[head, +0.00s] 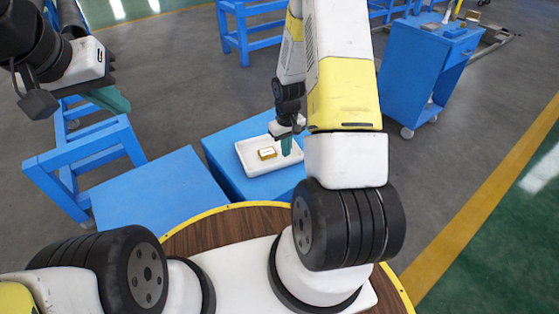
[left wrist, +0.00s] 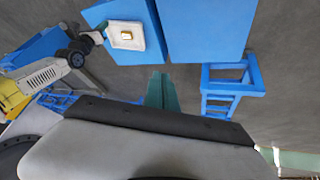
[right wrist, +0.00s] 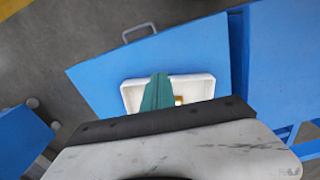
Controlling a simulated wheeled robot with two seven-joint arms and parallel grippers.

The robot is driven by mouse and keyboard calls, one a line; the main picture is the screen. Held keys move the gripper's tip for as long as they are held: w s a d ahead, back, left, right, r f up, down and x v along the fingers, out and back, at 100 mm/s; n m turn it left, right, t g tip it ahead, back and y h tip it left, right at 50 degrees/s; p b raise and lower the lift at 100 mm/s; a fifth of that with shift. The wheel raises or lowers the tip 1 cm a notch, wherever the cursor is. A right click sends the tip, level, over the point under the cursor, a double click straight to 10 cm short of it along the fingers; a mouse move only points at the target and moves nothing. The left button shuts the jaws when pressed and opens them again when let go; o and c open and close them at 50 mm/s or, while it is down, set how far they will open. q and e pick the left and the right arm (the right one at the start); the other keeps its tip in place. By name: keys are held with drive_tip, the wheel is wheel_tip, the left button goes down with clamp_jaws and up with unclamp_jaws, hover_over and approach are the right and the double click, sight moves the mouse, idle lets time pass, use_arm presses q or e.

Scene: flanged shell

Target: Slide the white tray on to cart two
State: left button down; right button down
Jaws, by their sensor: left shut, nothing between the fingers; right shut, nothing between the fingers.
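The white tray (head: 246,163) lies on a blue cart (head: 226,153), with a small gold box (head: 267,153) in it. Beside it stands a second blue cart (head: 160,195) with a bare top; no label shows which is cart two. My right gripper (head: 286,147) is shut and empty, its teal fingers pointing down at the tray's right part. The right wrist view shows the fingers (right wrist: 158,80) hiding the middle of the tray (right wrist: 198,84); I cannot tell whether they touch it. My left gripper (head: 117,102) is shut and empty, in the air away from the tray.
A blue frame stand (head: 90,150) is behind the bare cart at the left. A blue cabinet on casters (head: 420,70) is at the upper right, and a blue bench (head: 245,35) at the back. Grey floor around them is open.

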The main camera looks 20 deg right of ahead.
sight(276, 161)
drive_tip(key=f, duration=1.2)
drive_tip(key=shift+s+f, duration=0.25)
drive_tip(key=shift+f, duration=0.05)
drive_tip(key=w, duration=0.2)
drive_tip(key=shift+w+a+r, duration=0.2)
drive_tip(key=shift+w+a, duration=0.1)
drive_tip(key=shift+w, duration=0.1)
drive_tip(key=shift+w+a, duration=0.15)
drive_tip(key=shift+w, duration=0.45)
drive_tip(key=shift+w, duration=0.1)
drive_tip(key=shift+w+a, duration=0.15)
drive_tip(key=shift+w, duration=0.2)
drive_tip(key=shift+w+a, duration=0.15)
drive_tip(key=shift+w, duration=0.45)
drive_tip(key=shift+w+a, duration=0.15)
drive_tip(key=shift+w, duration=0.4)
drive_tip(key=shift+s, duration=0.15)
